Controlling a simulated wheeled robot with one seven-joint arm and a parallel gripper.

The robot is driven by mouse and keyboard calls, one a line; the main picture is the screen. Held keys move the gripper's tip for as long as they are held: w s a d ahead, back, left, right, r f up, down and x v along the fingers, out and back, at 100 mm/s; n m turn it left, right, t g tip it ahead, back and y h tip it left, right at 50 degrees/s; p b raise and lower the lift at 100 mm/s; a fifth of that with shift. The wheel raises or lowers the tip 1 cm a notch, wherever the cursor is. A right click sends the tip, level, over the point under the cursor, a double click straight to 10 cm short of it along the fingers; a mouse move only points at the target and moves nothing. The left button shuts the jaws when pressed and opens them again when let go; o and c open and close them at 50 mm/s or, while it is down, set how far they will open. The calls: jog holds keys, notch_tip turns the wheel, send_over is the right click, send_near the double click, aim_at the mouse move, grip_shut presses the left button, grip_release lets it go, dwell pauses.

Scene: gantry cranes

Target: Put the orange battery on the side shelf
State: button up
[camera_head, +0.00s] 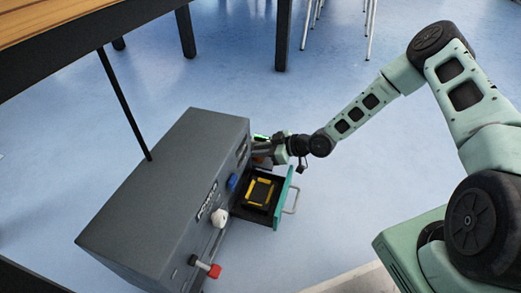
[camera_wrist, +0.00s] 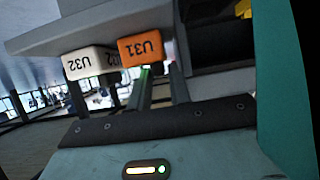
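The orange battery (camera_wrist: 140,47), marked U31, stands on a grey ledge (camera_wrist: 40,36) in the wrist view, which looks upside down. A white battery (camera_wrist: 88,63), marked U32, stands beside it. I cannot tell whether this ledge is the side shelf. My gripper (camera_wrist: 160,72) points at the orange battery, its two fingers apart with a gap between them. The fingertips end close to the battery; contact is not clear. In the head view, my gripper (camera_head: 268,150) is at the grey cabinet's far right end, with the battery mostly hidden there.
The grey cabinet (camera_head: 160,190) has an open drawer with a teal front (camera_head: 283,195), close to my gripper. A black-and-yellow item (camera_head: 259,193) lies in it. A white knob (camera_head: 219,217) and red handle (camera_head: 213,270) stick out. The floor to the right is clear.

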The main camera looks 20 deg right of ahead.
jog(key=shift+r, duration=0.2)
jog(key=p+v, duration=0.6)
jog(key=v, duration=0.5)
jog(key=s+a+r+g+h, duration=0.3)
jog(key=a+r+h, duration=0.1)
jog(key=r, duration=0.3)
jog(key=s+a+r+g+h, duration=0.2)
jog(key=s+a+r+h, duration=0.15)
jog(key=r, duration=0.35)
jog(key=s+a+r+m+g+h, duration=0.1)
jog(key=s+a+r, duration=0.1)
jog(key=s+r, duration=0.5)
jog(key=s+a+r+m+g+h, duration=0.1)
jog(key=s+r, duration=0.6)
jog(key=s, duration=0.8)
jog(key=a+m, duration=0.1)
jog(key=a, duration=0.1)
jog(key=shift+a+g, duration=0.25)
jog(key=shift+g, duration=0.05)
